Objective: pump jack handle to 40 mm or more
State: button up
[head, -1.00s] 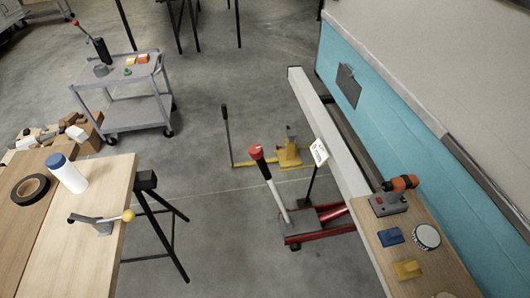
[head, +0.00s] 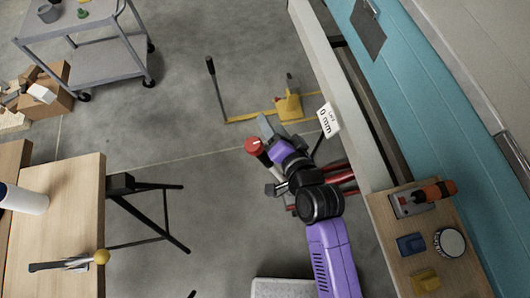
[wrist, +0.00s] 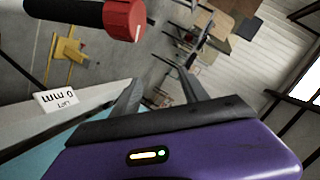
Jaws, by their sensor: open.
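The jack handle has a red cap (head: 254,146) and a dark grip in the head view. In the wrist view the red-ended handle (wrist: 124,18) crosses the top left. My gripper (wrist: 157,78) is open and empty, and the handle is to the left of its fingers, not between them. In the head view my purple arm is beside the handle and covers most of the red jack (head: 342,176). A white sign (head: 327,119) at the jack reads 0 mm; it also shows in the wrist view (wrist: 56,101).
A wooden bench (head: 70,215) is at left, and a shelf (head: 430,245) with tools is at right.

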aim_at(262, 155)
jog(key=w+a+f+m+g, duration=0.2)
jog(key=w+a+f+g, duration=0.3)
jog(key=w+g, duration=0.4)
jog(key=s+d+f+m+g+h, duration=0.1)
jog(key=s+d+f+m+g, duration=0.1)
jog(key=s+m+g, duration=0.15)
jog(key=s+d+f+m+g+h, duration=0.1)
jog(key=s+d+f+m+g, duration=0.15)
jog(key=s, duration=0.25)
jog(key=shift+n, duration=0.5)
jog(key=x, duration=0.4)
jog(key=b+x, duration=0.1)
jog(key=x, duration=0.1)
jog(key=shift+s+a+f, duration=0.15)
jog(key=shift+s+a, duration=0.05)
jog(key=shift+s, duration=0.15)
grip_shut()
